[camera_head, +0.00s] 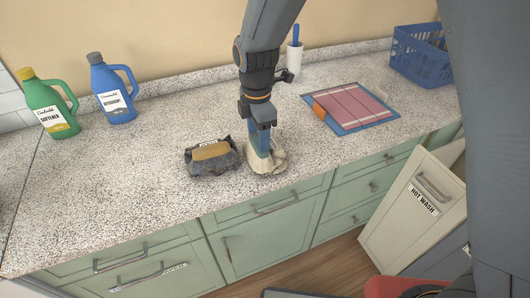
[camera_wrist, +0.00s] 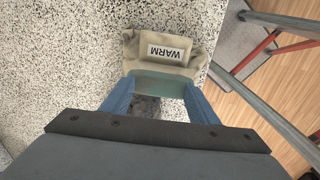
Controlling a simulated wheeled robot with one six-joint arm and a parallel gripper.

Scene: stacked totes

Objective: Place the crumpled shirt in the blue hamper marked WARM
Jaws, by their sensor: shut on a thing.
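My gripper (camera_head: 263,148) is shut on a cream crumpled cloth (camera_head: 268,162) at the front of the speckled counter. In the wrist view, the cloth (camera_wrist: 172,42) sits between the blue fingers (camera_wrist: 157,90) and bears a patch reading WARM, upside down. I cannot tell if it touches the counter. A dark grey crumpled cloth (camera_head: 212,167) with a tan patch lies just left of it. A blue lattice basket (camera_head: 422,55) stands at the back right, with no marking visible. I see no blue hamper marked WARM.
A cream HOT WASH bin (camera_head: 415,208) stands on the floor at right, before the green cabinets (camera_head: 270,215). A green softener bottle (camera_head: 50,107) and a blue detergent bottle (camera_head: 112,90) stand at left.

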